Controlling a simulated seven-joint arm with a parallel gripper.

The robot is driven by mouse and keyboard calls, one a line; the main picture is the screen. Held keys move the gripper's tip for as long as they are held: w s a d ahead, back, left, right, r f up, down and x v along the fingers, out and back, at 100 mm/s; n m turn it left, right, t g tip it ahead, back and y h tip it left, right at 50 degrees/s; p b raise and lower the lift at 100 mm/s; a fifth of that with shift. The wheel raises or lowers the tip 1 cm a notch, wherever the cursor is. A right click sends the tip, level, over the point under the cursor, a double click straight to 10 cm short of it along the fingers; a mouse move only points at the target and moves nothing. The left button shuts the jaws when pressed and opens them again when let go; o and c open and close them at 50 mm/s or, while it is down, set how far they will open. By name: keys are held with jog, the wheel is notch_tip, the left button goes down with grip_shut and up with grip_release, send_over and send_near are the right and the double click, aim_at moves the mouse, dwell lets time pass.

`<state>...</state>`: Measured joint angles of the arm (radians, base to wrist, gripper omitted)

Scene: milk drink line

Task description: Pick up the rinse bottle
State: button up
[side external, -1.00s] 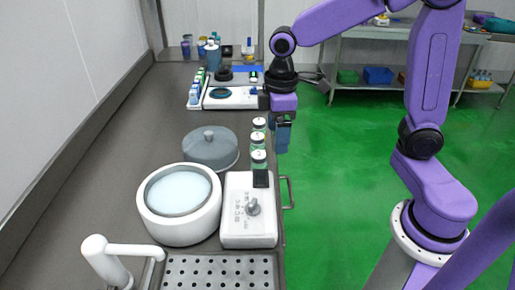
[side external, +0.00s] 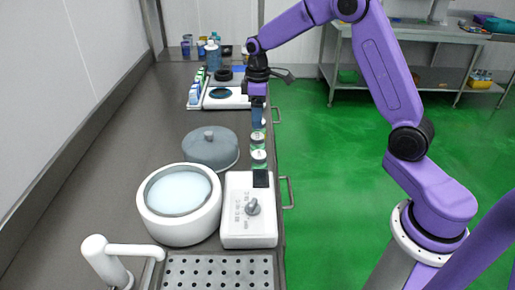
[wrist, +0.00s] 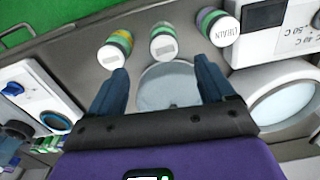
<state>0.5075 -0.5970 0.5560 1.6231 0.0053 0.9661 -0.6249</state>
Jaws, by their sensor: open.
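Three small bottles with white lids and green bands stand in a row along the counter's right edge. In the side view the near bottle (side external: 258,160) and the middle bottle (side external: 257,139) show, while the far bottle is mostly hidden by my gripper (side external: 258,122). I cannot tell which is the rinse bottle. My gripper (wrist: 160,66) is open and empty, its fingers pointing down close to the far bottle.
A grey lid (side external: 210,148) lies left of the bottles. A white pot (side external: 180,230) and a white control box (side external: 248,230) stand nearer. White devices (side external: 225,103) and small bottles (side external: 194,95) are farther back. A rail handle (side external: 289,193) sticks out from the counter edge.

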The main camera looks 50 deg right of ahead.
aim_at(258, 134)
notch_tip(258, 134, down, 8)
jog(key=shift+s+f, duration=0.1)
jog(key=shift+s+a+f, duration=0.1)
jog(key=shift+f, duration=1.15)
jog(key=shift+s+a+f, duration=0.1)
jog(key=shift+f, duration=1.15)
jog(key=c, duration=1.2)
